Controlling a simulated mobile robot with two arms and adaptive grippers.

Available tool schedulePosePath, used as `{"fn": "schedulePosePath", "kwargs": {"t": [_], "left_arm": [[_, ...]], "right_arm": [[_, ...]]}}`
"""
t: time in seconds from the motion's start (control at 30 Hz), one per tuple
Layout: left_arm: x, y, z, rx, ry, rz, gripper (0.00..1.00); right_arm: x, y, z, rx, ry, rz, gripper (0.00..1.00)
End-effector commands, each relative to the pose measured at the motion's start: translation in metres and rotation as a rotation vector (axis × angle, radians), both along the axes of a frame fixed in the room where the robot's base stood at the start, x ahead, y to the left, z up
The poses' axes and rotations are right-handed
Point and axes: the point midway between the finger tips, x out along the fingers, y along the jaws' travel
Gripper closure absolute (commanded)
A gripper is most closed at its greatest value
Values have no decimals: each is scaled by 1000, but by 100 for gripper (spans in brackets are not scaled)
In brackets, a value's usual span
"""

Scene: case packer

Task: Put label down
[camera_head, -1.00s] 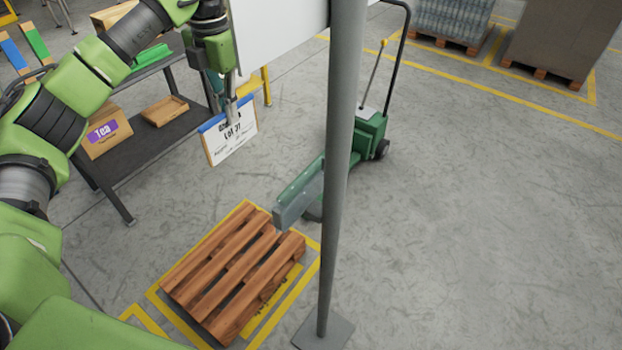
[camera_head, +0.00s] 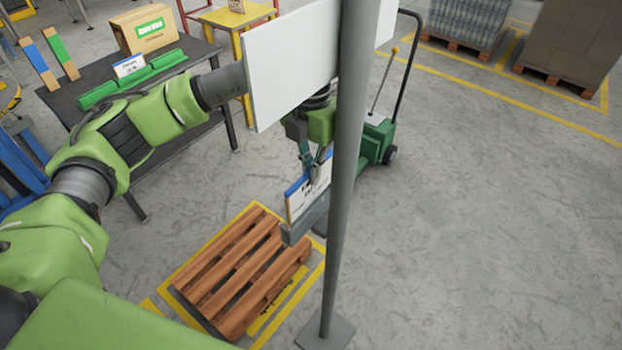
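The label (camera_head: 301,203) is a white card with dark print, a blue top strip and a brown edge. My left gripper (camera_head: 314,176) is shut on its top edge and holds it up in front of the green pallet jack (camera_head: 371,142), near the jack's grey fork end. The grey post (camera_head: 345,170) hides the label's right part. Part of my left wrist is behind the white board (camera_head: 290,62). My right gripper is not in view.
A wooden pallet (camera_head: 243,272) lies inside yellow floor lines below the label. A dark table (camera_head: 100,119) with a green rack (camera_head: 135,78) and a cardboard box (camera_head: 143,29) stands at the upper left. Loaded pallets stand at the upper right.

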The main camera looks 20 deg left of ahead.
Motion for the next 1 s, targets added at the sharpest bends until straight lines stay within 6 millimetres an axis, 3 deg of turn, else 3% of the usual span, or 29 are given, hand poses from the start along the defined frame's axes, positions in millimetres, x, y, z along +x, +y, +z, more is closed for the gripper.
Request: {"fn": "schedulePosePath", "kwargs": {"t": [0.5, 0.87, 0.93, 1.0], "left_arm": [[0, 2, -53, 1, 2, 1, 100], [0, 2, -60, 1, 0, 0, 100], [0, 2, -59, 1, 0, 0, 84], [0, 2, -59, 1, 0, 0, 79]], "right_arm": [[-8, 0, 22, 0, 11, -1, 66], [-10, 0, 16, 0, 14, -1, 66], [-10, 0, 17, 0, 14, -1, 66], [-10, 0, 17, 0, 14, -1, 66]]}}
